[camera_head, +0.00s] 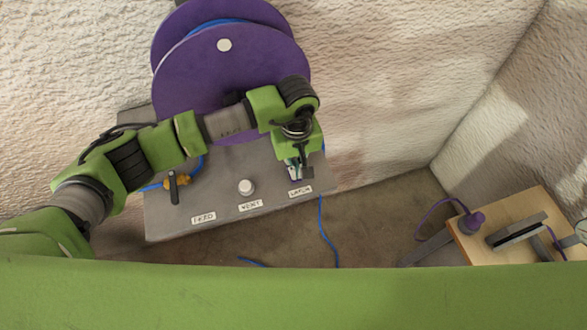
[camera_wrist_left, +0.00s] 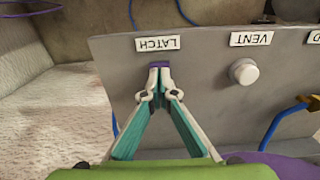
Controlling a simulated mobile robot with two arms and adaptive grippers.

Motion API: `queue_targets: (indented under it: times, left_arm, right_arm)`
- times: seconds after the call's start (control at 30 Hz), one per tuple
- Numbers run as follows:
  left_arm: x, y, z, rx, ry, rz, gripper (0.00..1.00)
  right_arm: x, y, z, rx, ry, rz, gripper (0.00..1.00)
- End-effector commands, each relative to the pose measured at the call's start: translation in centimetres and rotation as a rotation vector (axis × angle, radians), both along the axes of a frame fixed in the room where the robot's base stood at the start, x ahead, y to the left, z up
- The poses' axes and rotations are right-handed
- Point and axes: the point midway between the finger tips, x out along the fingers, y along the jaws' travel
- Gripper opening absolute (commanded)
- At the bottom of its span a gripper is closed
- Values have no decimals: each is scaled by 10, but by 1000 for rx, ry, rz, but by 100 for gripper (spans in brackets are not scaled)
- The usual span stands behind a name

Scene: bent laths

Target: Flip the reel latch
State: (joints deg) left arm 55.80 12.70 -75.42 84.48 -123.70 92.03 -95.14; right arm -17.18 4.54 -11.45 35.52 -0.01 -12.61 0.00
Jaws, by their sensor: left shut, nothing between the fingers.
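The grey panel (camera_head: 220,210) carries labels FEED, VENT and LATCH. The LATCH label (camera_head: 300,191) is at its right end, and it also shows in the wrist view (camera_wrist_left: 157,43). My left gripper (camera_head: 296,176) is over that end of the panel, its fingertips close to the LATCH label. In the wrist view its fingers (camera_wrist_left: 159,88) meet at the tips, shut and empty. A small purple piece (camera_wrist_left: 159,65) shows just past the tips, below the label; I cannot tell if they touch it. The latch itself is mostly hidden by the gripper. My right gripper is out of view.
A large purple reel (camera_head: 215,75) stands behind the panel. A white VENT knob (camera_head: 246,187) and a dark-handled brass valve (camera_head: 174,185) are on the panel. Blue hose (camera_head: 326,235) runs down to the floor. A wooden table (camera_head: 520,215) stands at right, apart from the panel.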

Motion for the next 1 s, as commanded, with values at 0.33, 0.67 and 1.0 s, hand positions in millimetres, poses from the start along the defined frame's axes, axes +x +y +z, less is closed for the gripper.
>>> queue_targets:
  times: [0.33,0.67,1.0]
  left_arm:
    - [0,0,31,0,-1,-2,0]
    - [0,0,56,0,-1,-2,0]
    - [0,0,62,1,0,-1,0]
  right_arm:
    - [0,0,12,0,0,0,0]
    - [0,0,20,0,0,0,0]
    - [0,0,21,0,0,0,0]
